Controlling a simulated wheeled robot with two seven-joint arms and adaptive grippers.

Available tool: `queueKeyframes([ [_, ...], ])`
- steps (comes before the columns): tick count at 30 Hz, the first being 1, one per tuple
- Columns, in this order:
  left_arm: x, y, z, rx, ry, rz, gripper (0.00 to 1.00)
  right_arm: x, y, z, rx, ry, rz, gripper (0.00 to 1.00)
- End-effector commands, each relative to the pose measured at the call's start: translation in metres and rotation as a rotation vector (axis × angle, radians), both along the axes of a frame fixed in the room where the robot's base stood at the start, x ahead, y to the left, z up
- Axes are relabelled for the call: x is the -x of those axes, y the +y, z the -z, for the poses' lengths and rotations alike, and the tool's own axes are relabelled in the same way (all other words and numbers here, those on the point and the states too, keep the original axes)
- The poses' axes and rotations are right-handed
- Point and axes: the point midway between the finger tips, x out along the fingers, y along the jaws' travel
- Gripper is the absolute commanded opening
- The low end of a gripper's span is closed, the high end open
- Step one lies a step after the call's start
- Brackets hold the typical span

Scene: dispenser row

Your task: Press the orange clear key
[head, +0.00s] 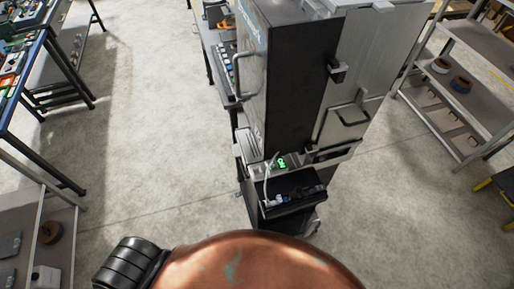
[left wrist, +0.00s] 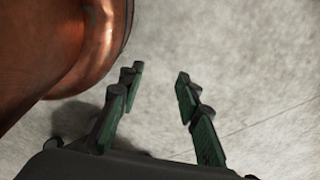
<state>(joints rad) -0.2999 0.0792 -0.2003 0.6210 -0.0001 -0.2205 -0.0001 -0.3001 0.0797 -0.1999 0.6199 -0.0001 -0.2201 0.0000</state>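A tall dark and grey machine (head: 290,75) stands ahead, a little right of centre in the head view. Low on its front is a small panel with a lit green display (head: 281,161). I cannot make out an orange clear key on it; it is too small or hidden at this distance. My left gripper (left wrist: 159,75) shows only in the left wrist view. Its two fingers are apart with nothing between them, over bare floor, away from the machine. My right gripper is in neither view.
A black tray (head: 290,205) with small items juts from the machine below the display. A grey shelf rack (head: 470,95) stands at the right. Workbenches (head: 40,105) line the left. The concrete floor (head: 150,150) between is clear.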

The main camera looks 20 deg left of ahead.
Motion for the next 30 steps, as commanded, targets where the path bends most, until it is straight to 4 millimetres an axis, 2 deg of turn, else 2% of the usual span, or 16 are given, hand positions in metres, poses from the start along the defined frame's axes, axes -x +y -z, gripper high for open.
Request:
queueKeyframes([
  [1, -0.0001, 0.0, 0.0, 0.0, 0.0, 0.0, 0.26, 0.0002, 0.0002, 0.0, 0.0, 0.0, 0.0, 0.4],
  [13, 0.0, 0.0001, 0.0, 0.0, 0.0, 0.0, 0.0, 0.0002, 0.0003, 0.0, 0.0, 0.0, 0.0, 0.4],
  [30, 0.0005, 0.0004, 0.0, 0.0, 0.0, 0.0, 0.0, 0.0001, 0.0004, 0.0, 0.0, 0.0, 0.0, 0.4],
])
